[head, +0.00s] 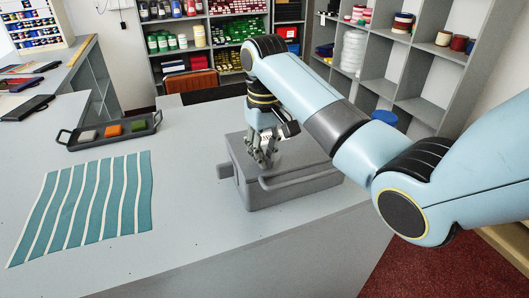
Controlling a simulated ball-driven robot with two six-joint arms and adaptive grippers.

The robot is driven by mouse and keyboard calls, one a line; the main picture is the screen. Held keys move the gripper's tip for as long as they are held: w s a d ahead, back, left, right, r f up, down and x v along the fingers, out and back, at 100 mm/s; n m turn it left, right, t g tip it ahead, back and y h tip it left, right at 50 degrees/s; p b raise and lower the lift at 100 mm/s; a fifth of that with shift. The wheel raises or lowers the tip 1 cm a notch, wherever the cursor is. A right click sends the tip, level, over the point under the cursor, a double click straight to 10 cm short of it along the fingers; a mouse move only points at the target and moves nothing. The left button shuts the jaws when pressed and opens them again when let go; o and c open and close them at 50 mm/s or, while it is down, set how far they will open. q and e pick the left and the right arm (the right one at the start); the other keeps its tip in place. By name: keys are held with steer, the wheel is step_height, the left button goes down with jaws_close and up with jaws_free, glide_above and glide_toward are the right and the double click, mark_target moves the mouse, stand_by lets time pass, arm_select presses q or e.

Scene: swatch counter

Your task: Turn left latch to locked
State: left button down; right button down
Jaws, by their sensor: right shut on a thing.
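A grey case (310,188) with a closed lid stands on the counter right of centre, with a bar-like handle along its near side. My right gripper (268,162) points down at the near-left part of the lid. Its fingers are closed on a small part at the lid's edge, seemingly the left latch. The fingers hide most of that part, so I cannot tell its exact angle. A small grey block (224,171) sticks out at the case's left side. My left gripper is not in view.
A striped teal and white cloth (85,208) lies flat at the left. Behind it is a dark tray (70,141) with grey, orange and green pieces. The counter (185,185) between cloth and case is clear. Shelves (420,85) stand behind.

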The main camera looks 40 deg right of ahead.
steer(key=shift+m, duration=1)
steer(key=c, duration=1.4)
jaws_free()
steer(key=shift+o, duration=0.2)
